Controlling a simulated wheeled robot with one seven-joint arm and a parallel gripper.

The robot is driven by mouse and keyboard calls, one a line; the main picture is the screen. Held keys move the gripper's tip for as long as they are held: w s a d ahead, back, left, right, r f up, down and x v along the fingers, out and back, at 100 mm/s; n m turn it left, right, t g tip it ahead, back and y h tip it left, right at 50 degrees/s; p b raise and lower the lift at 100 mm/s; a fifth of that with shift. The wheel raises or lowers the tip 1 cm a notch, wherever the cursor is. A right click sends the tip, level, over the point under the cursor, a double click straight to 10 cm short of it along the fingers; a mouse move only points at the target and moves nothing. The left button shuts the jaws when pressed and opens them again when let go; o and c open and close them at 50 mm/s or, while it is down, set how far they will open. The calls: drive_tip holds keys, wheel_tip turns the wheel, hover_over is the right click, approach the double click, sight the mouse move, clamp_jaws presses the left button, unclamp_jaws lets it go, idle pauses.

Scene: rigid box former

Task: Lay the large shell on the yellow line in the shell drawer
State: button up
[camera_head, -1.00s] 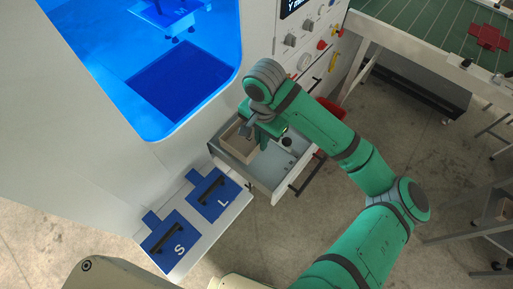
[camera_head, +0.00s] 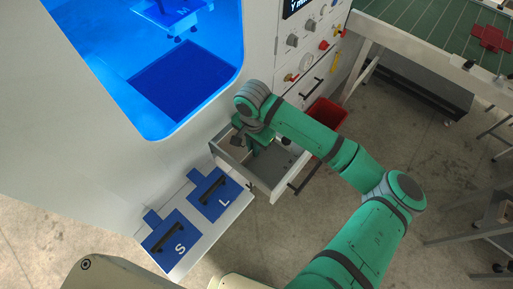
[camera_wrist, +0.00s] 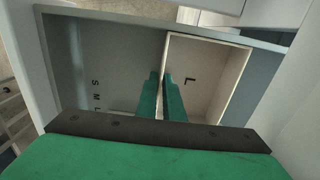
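The large shell (camera_wrist: 213,62) is a beige open box marked L, in the right part of the grey shell drawer (camera_wrist: 125,60) in the wrist view. My gripper (camera_wrist: 163,78) reaches down at the shell's left wall, one finger on each side of it. The fingers look closed on that wall. S, M and L are lettered on the drawer floor to the left. No yellow line can be made out. In the head view my gripper (camera_head: 254,150) is inside the pulled-out drawer (camera_head: 243,179) and hides most of the shell.
Blue plates marked S (camera_head: 168,240) and L (camera_head: 215,195) lie on a ledge left of the drawer. A red bin (camera_head: 328,114) is behind it. The blue-lit machine opening (camera_head: 185,85) is above left. A green-topped table (camera_head: 420,30) stands at the upper right.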

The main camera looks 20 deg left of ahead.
drive_tip(key=shift+o, duration=0.9)
drive_tip(key=shift+d, duration=0.2)
drive_tip(key=shift+r, duration=0.2)
wheel_tip(320, 180, up, 12)
drive_tip(key=shift+f, duration=0.15)
drive_tip(key=shift+w, duration=0.1)
